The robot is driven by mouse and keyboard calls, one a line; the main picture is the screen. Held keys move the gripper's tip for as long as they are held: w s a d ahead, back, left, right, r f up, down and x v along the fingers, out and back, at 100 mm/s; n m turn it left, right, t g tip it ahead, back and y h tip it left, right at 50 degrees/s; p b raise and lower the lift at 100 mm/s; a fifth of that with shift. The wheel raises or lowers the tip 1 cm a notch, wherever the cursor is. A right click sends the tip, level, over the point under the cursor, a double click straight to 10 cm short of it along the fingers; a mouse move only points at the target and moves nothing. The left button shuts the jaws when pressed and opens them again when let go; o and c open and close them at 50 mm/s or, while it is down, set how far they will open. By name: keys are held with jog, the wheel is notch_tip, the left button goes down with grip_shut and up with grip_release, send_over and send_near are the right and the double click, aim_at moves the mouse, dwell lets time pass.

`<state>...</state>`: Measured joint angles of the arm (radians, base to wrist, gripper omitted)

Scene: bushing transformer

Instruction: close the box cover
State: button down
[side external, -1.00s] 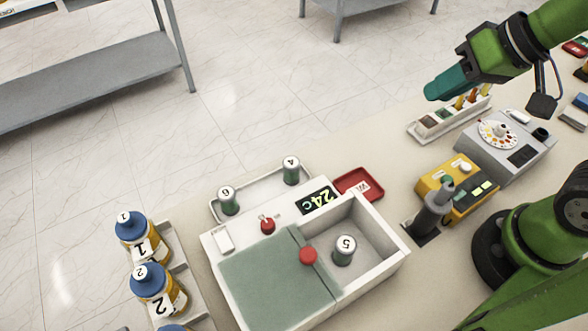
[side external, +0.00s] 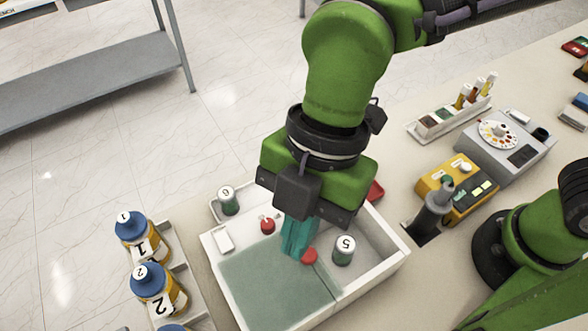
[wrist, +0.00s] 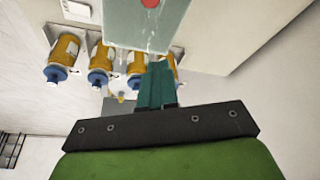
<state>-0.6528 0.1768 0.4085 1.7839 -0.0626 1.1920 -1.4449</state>
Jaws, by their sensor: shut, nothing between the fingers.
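The white box (side external: 388,268) has a greenish translucent cover (side external: 265,285) over its left part. The right part is uncovered, and bottle 5 (side external: 344,250) stands inside it. A red knob (side external: 309,256) sits at the cover's right edge. My gripper (side external: 292,254) has teal fingers, shut and empty, pointing down beside the knob on its left. Whether they touch the knob or cover I cannot tell. In the wrist view, the fingers (wrist: 160,66) point toward the cover (wrist: 140,28), with the red knob (wrist: 150,3) at the top edge.
Bottles with blue caps (side external: 157,288) stand in a rack left of the box. Bottle 6 (side external: 228,201) is on a tray behind it. A small red knob (side external: 267,226) is on the box's back panel. A yellow device (side external: 457,190) and grey dial unit (side external: 505,145) stand to the right.

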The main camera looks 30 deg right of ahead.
send_over(296, 281)
jog(key=s+a, duration=0.1)
jog(key=a, duration=0.1)
notch_tip(296, 281, down, 8)
jog(key=shift+s+a+f, duration=0.1)
jog(key=shift+f, duration=0.1)
jog(key=shift+w+d, duration=0.35)
jog(key=shift+d, duration=0.3)
jog(key=shift+w+d, duration=0.35)
jog(key=shift+d, duration=0.25)
jog(key=shift+w+d+f, duration=0.15)
jog(key=shift+w+d, duration=0.15)
jog(key=shift+d, duration=0.25)
jog(key=shift+d, duration=0.15)
jog(key=d, duration=1.3)
